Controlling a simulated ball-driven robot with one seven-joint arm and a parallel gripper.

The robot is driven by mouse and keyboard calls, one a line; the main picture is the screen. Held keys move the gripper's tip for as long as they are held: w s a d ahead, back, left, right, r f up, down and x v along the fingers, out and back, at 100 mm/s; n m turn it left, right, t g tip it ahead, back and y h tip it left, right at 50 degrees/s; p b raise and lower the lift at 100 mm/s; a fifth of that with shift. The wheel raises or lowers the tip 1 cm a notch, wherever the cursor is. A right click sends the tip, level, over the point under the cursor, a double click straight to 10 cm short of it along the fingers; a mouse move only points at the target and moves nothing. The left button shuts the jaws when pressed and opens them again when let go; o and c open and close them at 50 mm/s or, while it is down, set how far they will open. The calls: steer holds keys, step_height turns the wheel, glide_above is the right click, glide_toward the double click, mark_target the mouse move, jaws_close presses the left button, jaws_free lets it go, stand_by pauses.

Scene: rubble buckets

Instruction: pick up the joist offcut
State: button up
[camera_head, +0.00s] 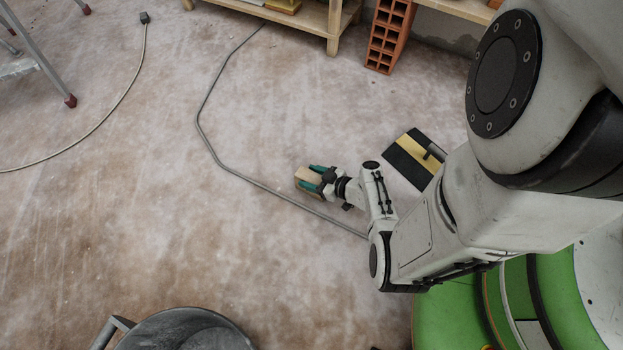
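The joist offcut (305,175) is a short, light brown wooden block on the floor near the middle of the view, or very close above it. My gripper (313,178) is at the block, reaching in from the right. Its two teal fingers are apart, with wood showing between them. I cannot tell whether the fingers press on the block or only stand around it. The gripper body hides the block's right end.
A grey cable (208,140) runs along the floor close to the block. A dark bucket (185,330) stands at the bottom. A hollow brick (388,38) leans by wooden shelving (333,42). The left floor is mostly clear.

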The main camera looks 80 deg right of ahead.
steer(key=c, duration=0.8)
steer(key=shift+r, duration=0.1)
